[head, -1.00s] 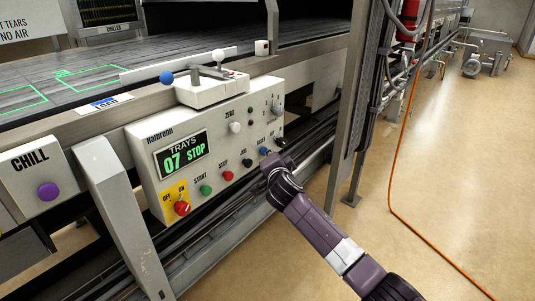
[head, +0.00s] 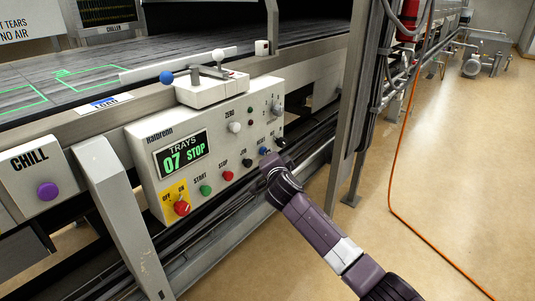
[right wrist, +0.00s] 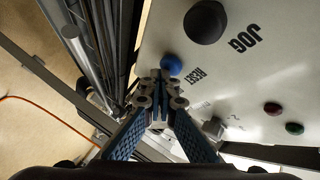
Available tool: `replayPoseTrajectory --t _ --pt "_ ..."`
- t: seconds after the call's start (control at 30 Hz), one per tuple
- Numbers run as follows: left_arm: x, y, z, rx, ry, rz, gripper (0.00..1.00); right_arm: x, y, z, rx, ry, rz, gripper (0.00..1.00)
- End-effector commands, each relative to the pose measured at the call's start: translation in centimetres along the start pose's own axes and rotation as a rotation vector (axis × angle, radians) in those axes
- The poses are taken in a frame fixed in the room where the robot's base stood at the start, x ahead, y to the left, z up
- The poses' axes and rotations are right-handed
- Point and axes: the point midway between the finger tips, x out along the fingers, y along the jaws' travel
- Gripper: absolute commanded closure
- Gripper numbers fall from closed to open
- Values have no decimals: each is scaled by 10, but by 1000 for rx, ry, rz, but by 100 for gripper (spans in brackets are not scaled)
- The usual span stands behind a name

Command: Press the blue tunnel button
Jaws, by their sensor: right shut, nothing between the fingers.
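The blue button (head: 264,151) is on the sloping front of the grey control box (head: 150,190), near the right end of its lower row. In the right wrist view the blue button (right wrist: 171,64) has the word RESET beside it. My right gripper (head: 269,160) is shut and empty, just in front of and below the blue button. In the right wrist view its fingertips (right wrist: 161,82) are together, close beside the button. I cannot tell whether they touch it. My left gripper is not in view.
A black button (head: 247,162) marked JOG, a red one (head: 228,176) and a green one (head: 206,190) sit left of the blue one. A blue-balled lever (head: 167,77) is on top. A steel post (head: 350,120) stands to the right.

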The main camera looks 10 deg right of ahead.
Motion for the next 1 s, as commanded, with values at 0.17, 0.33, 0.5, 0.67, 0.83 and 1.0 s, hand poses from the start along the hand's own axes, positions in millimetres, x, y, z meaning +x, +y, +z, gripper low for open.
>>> replayPoseTrajectory --t 0.17,0.33,0.5,0.67,0.83,1.0 --pt "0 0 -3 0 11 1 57 0 -2 2 1 -2 -3 100" --pt "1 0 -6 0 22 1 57 0 -2 2 1 -2 -3 100" --pt "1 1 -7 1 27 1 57 1 -2 2 1 -3 -3 100" --pt "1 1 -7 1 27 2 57 1 -2 2 1 -3 -3 100" --pt "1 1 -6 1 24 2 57 0 -2 2 1 -3 -3 100" --pt "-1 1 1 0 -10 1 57 -2 0 0 1 -3 -3 100"
